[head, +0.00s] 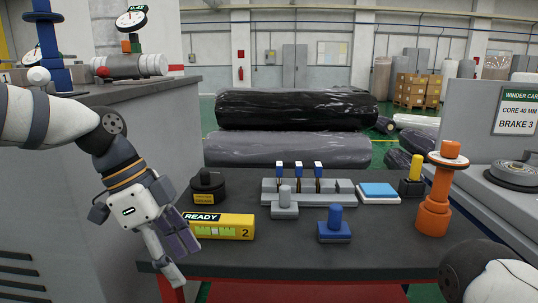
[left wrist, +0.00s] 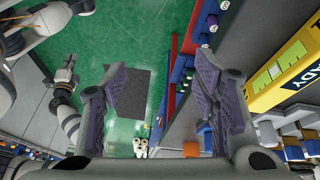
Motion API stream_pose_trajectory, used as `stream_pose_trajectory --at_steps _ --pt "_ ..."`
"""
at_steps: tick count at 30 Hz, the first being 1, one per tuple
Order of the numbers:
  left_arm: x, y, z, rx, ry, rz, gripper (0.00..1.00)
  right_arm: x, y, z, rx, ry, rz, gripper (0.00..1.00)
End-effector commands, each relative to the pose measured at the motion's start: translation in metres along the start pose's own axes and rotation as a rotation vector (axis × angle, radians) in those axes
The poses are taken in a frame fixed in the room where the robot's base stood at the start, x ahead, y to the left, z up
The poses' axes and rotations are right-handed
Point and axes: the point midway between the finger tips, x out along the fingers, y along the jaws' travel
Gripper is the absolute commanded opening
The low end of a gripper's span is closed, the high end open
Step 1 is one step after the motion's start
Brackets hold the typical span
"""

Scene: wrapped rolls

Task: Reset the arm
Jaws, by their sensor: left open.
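My left arm comes in from the left in the head view. Its gripper (head: 181,262) hangs tilted down at the table's front left corner, close to the yellow READY box (head: 222,226). In the left wrist view the left gripper (left wrist: 162,78) has its two purple-padded fingers wide apart with nothing between them. The yellow box (left wrist: 280,75) is beside the right finger there. Part of my right arm shows at the lower right of the head view. What appears to be my right gripper (left wrist: 67,65) is small at the left of the left wrist view; its finger opening is unclear.
The dark table (head: 300,256) holds a grey rack (head: 330,198), a blue block (head: 335,230), a black round piece (head: 207,190) and an orange spindle (head: 434,205). A grey cabinet (head: 100,170) stands left. Black wrapped rolls (head: 300,108) lie behind. Green floor (left wrist: 150,25) is open beside the table.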

Motion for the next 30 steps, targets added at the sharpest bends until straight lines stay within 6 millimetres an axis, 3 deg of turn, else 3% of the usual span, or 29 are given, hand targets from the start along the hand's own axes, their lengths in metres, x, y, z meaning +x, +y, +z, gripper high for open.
stream_pose_trajectory --at_steps 1,4,7,9,13,15,18,21,24,30 --pt "0.035 0.005 0.006 -0.073 -0.004 0.025 0.55 0.000 0.000 -0.001 0.000 0.003 0.000 0.00" --pt "0.104 0.024 0.022 -0.257 -0.009 0.061 0.55 0.000 0.000 -0.003 0.000 0.007 0.000 0.00" --pt "0.176 0.059 0.048 -0.481 -0.036 0.091 0.55 -0.001 0.000 -0.003 0.000 0.009 0.000 0.00" --pt "0.224 0.097 0.074 -0.668 -0.074 0.101 0.55 -0.001 0.000 -0.003 0.000 0.009 0.000 0.00" --pt "0.288 0.187 0.137 -1.036 -0.192 0.060 0.55 -0.002 0.000 -0.003 0.000 0.011 0.000 0.00" --pt "0.301 0.234 0.172 -1.206 -0.265 0.001 0.55 -0.003 0.000 -0.004 0.000 0.013 0.000 0.00" --pt "0.299 0.288 0.212 -1.377 -0.356 -0.098 0.55 -0.003 0.000 -0.004 0.000 0.015 0.000 0.00" --pt "0.290 0.317 0.236 -1.468 -0.408 -0.180 0.55 -0.004 0.000 -0.004 0.000 0.016 0.000 0.00" --pt "0.284 0.327 0.245 -1.501 -0.424 -0.218 0.55 -0.004 0.000 -0.004 0.000 0.016 0.000 0.00" --pt "0.284 0.327 0.245 -1.502 -0.424 -0.220 0.55 -0.004 0.000 -0.004 0.000 0.016 0.000 0.00"
